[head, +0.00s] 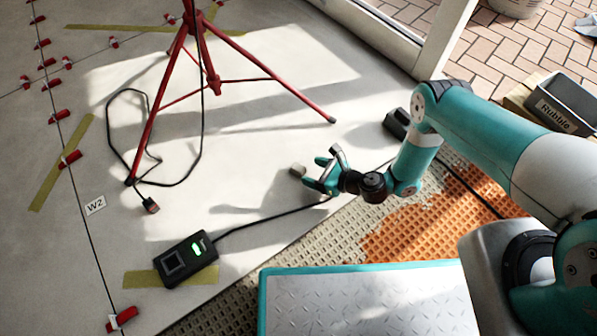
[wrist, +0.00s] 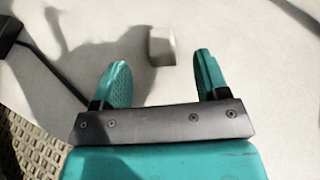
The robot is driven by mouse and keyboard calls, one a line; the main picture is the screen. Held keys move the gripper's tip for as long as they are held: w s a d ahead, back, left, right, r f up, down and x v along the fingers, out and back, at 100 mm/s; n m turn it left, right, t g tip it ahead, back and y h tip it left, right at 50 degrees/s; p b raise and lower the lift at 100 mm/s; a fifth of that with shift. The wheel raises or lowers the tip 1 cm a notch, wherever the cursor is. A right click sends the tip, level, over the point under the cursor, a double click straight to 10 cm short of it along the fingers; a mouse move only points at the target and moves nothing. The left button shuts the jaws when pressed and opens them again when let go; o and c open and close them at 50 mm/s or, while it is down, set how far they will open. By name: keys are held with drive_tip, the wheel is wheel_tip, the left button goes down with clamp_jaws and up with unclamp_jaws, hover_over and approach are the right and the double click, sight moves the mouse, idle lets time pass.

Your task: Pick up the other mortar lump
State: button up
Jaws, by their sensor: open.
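A small grey-beige mortar lump (head: 297,170) lies on the pale tile floor, just past the tips of my gripper (head: 326,169). I see no second lump in either view.
A red tripod (head: 190,90) with a looped black cable stands at the upper left. A black device with a green display (head: 187,260) sits front left. Red clips (head: 122,318) line the tile joints. A bin marked Rubble (head: 560,105) is at right, beyond orange ribbed matting (head: 440,215).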

sight(299, 167)
drive_tip(key=b+x, duration=0.3)
drive_tip(key=x, duration=0.1)
drive_tip(key=shift+a+f+b, duration=0.15)
drive_tip(key=shift+f+b, duration=0.05)
drive_tip(key=shift+b, duration=0.15)
drive_tip(key=shift+w+a, duration=0.3)
drive_tip(key=shift+a, duration=0.05)
drive_tip(key=c, duration=1.1)
